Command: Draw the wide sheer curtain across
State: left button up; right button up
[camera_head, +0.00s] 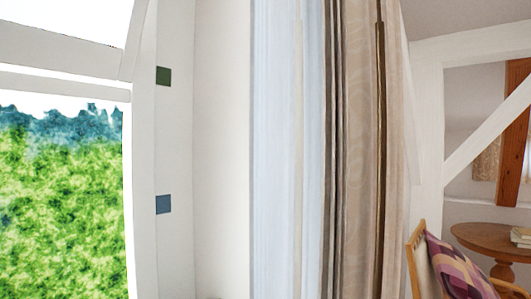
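The sheer curtain (274,150) is pale, bluish white and hangs in vertical folds, bunched into a narrow strip right of the window recess. A heavier beige and brown drape (357,150) hangs directly to its right, with dark stripes along its folds. The lower ends of both run out of the picture. The window (60,195) at the left is uncovered, with green trees and bright sky outside. Neither of my grippers shows in the head view.
A green square (163,76) and a blue square (163,204) mark the white window frame. At the lower right are a wooden chair with a plaid cushion (455,272) and a round wooden table (485,238). White timber braces (490,125) stand behind them.

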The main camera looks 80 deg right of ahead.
aim_at(306, 231)
jog(key=z, duration=0.5)
jog(key=i, duration=0.15)
jog(key=z, duration=1.5)
